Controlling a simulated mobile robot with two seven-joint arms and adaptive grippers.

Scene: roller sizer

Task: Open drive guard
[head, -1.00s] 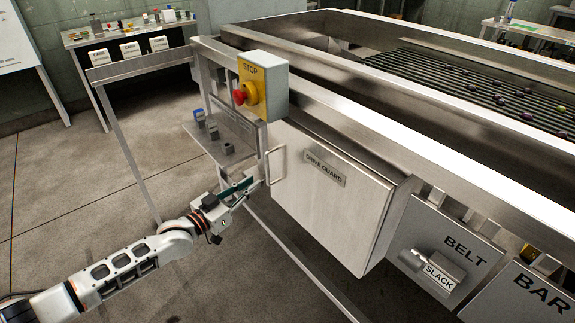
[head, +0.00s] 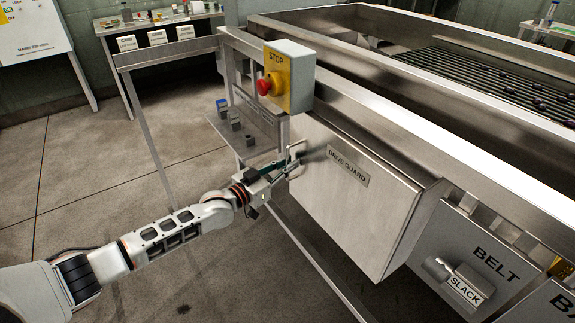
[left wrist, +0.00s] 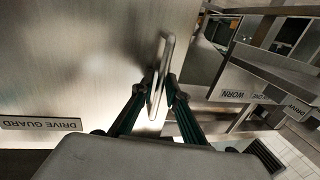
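The drive guard (head: 350,205) is a pale metal box-shaped cover with a "DRIVE GUARD" label (head: 348,167) on the front of the machine. It appears closed in the head view. Its bar handle (head: 294,158) is at its left edge. My left gripper (head: 287,166) is at this handle. In the left wrist view the handle (left wrist: 163,60) runs between the two dark green fingers (left wrist: 161,84), which converge closely on both sides of it. The guard's face (left wrist: 75,65) and its upside-down label (left wrist: 41,124) fill the left of that view. My right gripper does not show.
A yellow stop box (head: 288,76) with a red button sits above the handle. A small shelf (head: 245,122) with blocks is behind the gripper. A slack lever (head: 460,283) and belt panel are at right. The floor at left (head: 80,190) is clear.

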